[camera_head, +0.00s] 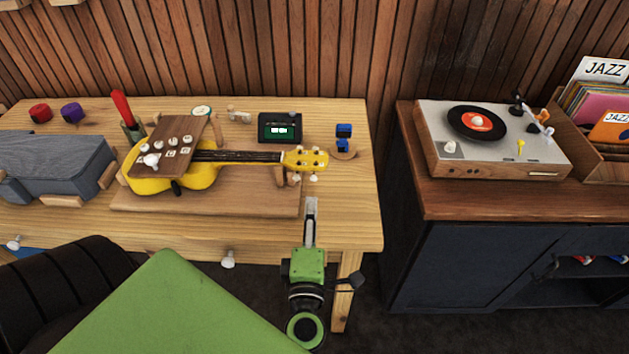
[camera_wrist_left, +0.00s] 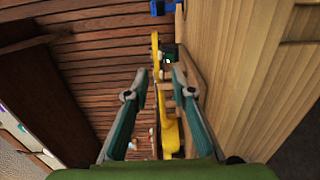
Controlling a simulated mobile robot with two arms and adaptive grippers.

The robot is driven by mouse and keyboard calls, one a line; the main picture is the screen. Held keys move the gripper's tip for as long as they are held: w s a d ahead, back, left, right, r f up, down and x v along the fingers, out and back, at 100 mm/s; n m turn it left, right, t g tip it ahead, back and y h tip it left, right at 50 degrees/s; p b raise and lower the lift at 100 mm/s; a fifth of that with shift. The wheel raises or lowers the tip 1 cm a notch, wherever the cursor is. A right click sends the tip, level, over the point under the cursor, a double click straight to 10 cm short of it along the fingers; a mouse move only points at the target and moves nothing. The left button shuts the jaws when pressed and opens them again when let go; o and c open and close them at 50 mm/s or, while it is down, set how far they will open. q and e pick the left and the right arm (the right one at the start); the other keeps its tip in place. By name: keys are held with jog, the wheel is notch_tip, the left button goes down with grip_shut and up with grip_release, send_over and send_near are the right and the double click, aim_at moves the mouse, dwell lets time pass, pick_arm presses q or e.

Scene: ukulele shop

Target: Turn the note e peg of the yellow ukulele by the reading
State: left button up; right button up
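The yellow ukulele (camera_head: 205,178) lies on a wooden board (camera_head: 240,202) on the workbench, its neck pointing right. Its yellow headstock (camera_head: 306,161) has white pegs along both edges; their note labels are too small to read. A dark tuner box (camera_head: 279,127) with a lit green display stands behind the neck; its reading is not legible. My left gripper (camera_head: 312,203) is just in front of the headstock, apart from it. In the left wrist view the left gripper (camera_wrist_left: 160,74) has its fingers spread, with the ukulele (camera_wrist_left: 169,132) beyond them. My right gripper is not in view.
A brown wooden plate with white knobs (camera_head: 168,142) covers part of the ukulele body. A grey case (camera_head: 55,165) lies at left. Blue blocks (camera_head: 344,137) stand right of the headstock. A record player (camera_head: 490,140) is on a separate cabinet at right.

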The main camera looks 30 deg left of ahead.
aim_at(314, 181)
pick_arm(q)
jog(key=p+x, duration=0.1)
jog(key=x, duration=0.8)
jog(key=shift+w+d, duration=0.1)
grip_shut()
